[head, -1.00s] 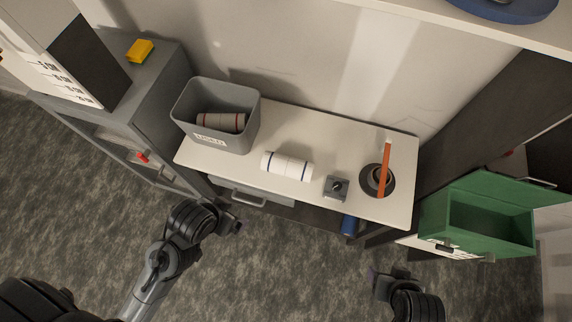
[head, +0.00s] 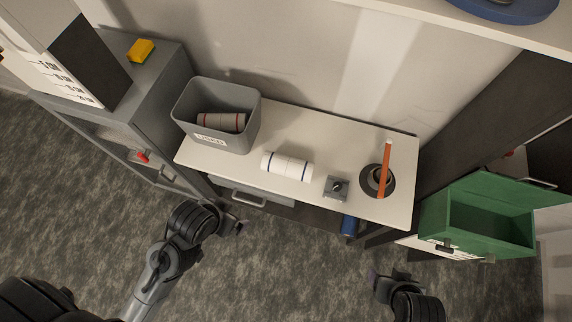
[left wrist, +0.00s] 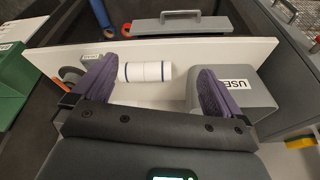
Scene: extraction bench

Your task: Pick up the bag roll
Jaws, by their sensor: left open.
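The bag roll, a white roll with blue bands (head: 287,166), lies on its side on the white bench top (head: 235,170), near the middle. It also shows in the left wrist view (left wrist: 146,72), framed between the fingers but beyond them. My left gripper (head: 238,228) is off the front of the bench, in front of and left of the roll. Its purple fingers (left wrist: 157,88) are spread wide with nothing between them. My right gripper (head: 388,275) hangs in front of the bench at the right; its fingers are too unclear to judge.
A grey bin marked USED (head: 215,112) stands left of the roll and holds a red-banded roll (head: 221,122). Right of the roll are a small grey block (head: 336,188) and an orange stick (head: 384,165) on a round dark base. A drawer handle (head: 249,199) juts from the bench front.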

